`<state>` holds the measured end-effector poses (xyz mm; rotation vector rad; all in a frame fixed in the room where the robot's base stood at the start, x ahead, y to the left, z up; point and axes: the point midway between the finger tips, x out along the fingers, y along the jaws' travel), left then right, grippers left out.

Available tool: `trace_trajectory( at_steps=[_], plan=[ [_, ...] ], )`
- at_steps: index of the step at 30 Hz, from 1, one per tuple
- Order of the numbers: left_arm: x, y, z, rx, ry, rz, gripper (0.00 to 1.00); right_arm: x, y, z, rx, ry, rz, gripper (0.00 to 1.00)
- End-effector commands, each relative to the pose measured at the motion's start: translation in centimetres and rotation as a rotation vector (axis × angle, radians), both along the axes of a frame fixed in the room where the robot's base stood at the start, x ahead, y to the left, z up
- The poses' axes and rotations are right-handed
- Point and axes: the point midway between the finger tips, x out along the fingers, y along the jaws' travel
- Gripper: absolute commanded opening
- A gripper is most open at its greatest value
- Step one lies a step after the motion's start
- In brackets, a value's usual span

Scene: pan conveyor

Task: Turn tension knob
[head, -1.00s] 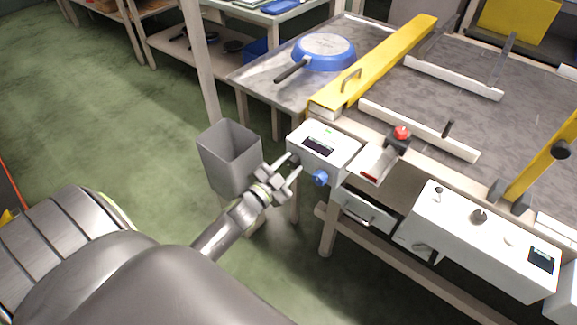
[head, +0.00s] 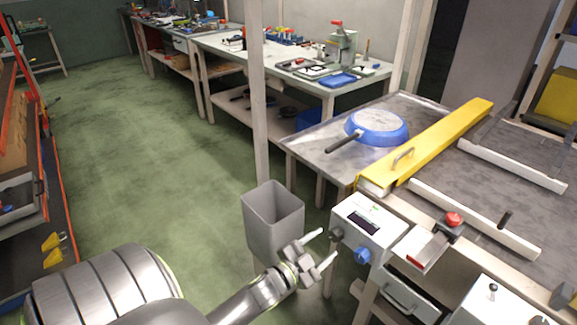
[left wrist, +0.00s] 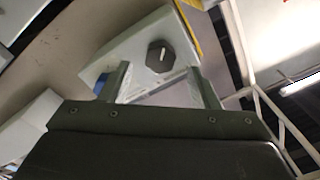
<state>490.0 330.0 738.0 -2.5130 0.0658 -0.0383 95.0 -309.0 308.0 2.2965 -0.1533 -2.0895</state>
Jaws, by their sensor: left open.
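A dark many-sided knob (left wrist: 160,56) with a white pointer line sits on a pale box face in the left wrist view. In the head view, a dark knob (head: 337,233) is on the left side of the white control box (head: 351,215), and a blue knob (head: 362,256) is on its front. My left gripper (head: 324,246) is open beside the box, its fingers pointing at the dark knob. In the left wrist view the open fingers (left wrist: 158,77) lie either side of the knob's line, with the knob just beyond; contact cannot be told. My right gripper is out of view.
A grey bin (head: 273,222) stands just behind my left gripper. A yellow guard bar (head: 440,140) and a blue pan (head: 377,126) are on the conveyor table. Green floor is open at left.

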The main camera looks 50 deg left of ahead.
Motion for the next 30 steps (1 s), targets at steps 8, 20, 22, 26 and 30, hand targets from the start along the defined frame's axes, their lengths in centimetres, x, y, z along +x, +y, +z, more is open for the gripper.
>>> trace_trajectory(
  at_steps=[8, 20, 22, 26, 30],
  plan=[
    [-5.8, 0.3, -0.5, 0.001, 0.003, 0.000, 0.56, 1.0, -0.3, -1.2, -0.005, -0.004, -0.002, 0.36],
    [-12.3, 0.7, -0.2, 0.000, 0.004, 0.001, 0.56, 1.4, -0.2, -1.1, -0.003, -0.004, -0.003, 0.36],
    [-12.9, 0.7, -0.2, 0.001, 0.003, 0.000, 0.56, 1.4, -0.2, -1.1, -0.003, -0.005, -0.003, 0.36],
    [-13.5, 0.8, -0.2, 0.001, 0.001, 0.000, 0.56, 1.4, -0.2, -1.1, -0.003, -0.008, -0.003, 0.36],
    [-13.7, 0.8, -0.2, 0.001, -0.001, -0.001, 0.56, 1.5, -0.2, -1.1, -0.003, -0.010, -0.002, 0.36]
  ],
)
